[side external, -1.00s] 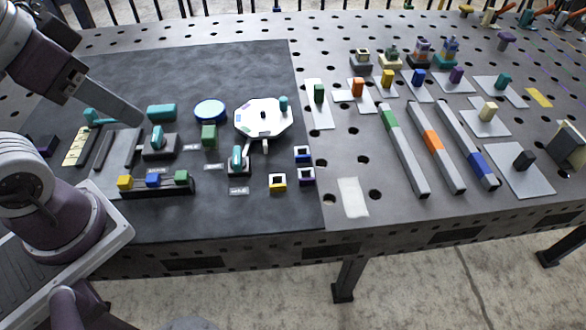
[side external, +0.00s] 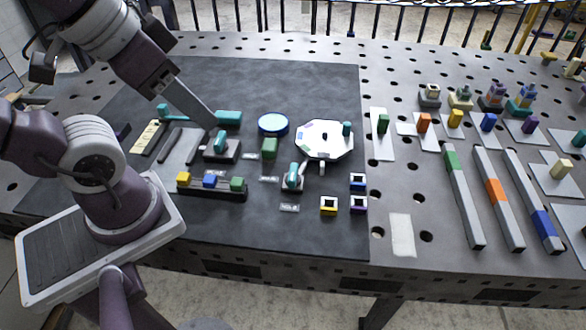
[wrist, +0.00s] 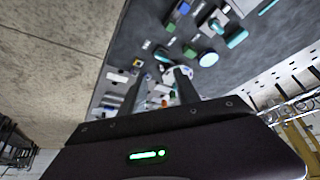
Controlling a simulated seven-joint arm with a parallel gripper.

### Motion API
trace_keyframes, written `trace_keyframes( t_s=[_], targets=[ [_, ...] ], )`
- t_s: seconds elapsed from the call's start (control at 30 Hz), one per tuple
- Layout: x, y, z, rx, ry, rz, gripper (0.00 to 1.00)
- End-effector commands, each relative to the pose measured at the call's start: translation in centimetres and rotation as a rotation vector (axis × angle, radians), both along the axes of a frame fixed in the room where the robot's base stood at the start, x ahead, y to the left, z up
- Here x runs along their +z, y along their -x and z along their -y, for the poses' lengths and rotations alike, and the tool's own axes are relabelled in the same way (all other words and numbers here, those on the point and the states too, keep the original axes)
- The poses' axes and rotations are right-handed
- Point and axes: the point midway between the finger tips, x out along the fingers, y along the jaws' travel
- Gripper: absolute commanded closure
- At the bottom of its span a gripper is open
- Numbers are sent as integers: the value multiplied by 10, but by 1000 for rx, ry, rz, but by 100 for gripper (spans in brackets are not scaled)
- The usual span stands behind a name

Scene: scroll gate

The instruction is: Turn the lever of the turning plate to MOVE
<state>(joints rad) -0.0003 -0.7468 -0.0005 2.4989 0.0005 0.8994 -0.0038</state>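The turning plate (side external: 318,143) is a white octagon with a dark mark and a teal knob on it. A teal lever (side external: 293,173) on a small dark base stands just in front of it, with small labels beside and below that are too small to read. A second teal lever (side external: 221,141) stands on a dark block further left. My gripper (side external: 211,121) is above and close to this second lever, left of the turning plate; contact cannot be told. In the wrist view my gripper (wrist: 160,75) has its fingers apart with nothing held, and the plate (wrist: 178,73) shows partly behind one fingertip.
A rail with yellow, blue and green blocks (side external: 210,187) is in front. Small square rings (side external: 329,205) lie right of the front lever. Long bars (side external: 499,198) lie further right.

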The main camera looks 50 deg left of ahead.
Motion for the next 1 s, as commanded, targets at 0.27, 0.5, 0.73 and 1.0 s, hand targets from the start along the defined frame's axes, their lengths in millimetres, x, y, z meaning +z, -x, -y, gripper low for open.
trace_keyframes(
  t_s=[0.27, 0.5, 0.73, 1.0],
  targets=[
    [-33, -83, -6, 307, 62, -207, 62],
    [-128, -159, -2, 657, 159, -409, 62],
    [-171, -173, 2, 768, 193, -468, 62],
    [-220, -172, 2, 766, 190, -468, 62]
  ],
)
